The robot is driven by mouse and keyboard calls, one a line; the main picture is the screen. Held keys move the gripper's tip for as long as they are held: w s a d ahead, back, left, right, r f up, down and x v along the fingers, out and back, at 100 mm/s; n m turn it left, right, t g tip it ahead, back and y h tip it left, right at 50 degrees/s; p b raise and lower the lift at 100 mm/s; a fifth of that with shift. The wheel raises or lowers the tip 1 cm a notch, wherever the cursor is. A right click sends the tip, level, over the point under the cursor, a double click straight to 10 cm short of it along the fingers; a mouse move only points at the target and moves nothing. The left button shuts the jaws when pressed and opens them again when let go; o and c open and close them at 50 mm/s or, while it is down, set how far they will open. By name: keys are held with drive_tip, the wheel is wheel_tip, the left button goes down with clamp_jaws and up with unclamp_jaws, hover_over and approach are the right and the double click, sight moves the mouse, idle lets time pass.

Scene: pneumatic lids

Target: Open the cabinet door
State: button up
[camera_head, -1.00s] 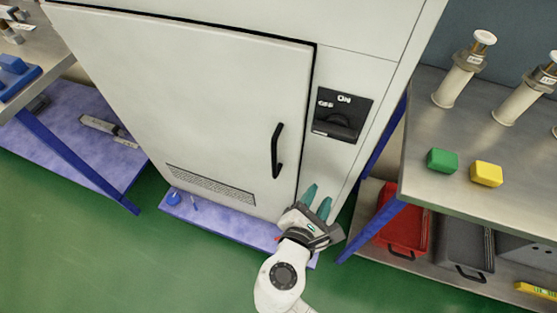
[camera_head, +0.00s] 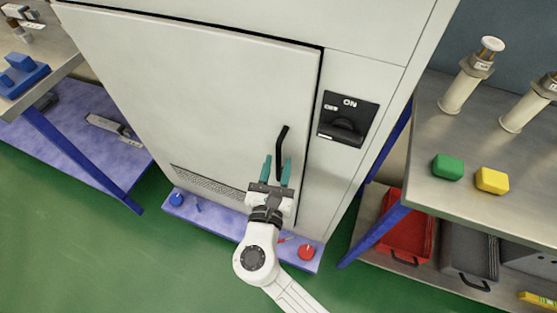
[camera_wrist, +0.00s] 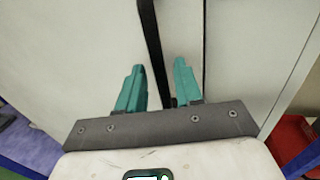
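The cabinet door (camera_head: 190,95) is a large pale panel and stands shut in the head view. Its black vertical bar handle (camera_head: 282,150) is near the door's right edge. My gripper (camera_head: 277,170) is open, with teal fingers pointing up at the handle's lower part.
A black ON/OFF switch panel (camera_head: 347,119) is right of the door. A blue-purple plinth (camera_head: 230,222) with red and blue knobs lies below. A metal table (camera_head: 475,205) stands right, another (camera_head: 62,62) left. Green floor (camera_head: 90,250) is clear in front.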

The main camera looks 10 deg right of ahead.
drive_tip(key=shift+w+d, duration=0.35)
drive_tip(key=shift+w, duration=0.3)
drive_tip(key=shift+c, duration=0.3)
clamp_jaws()
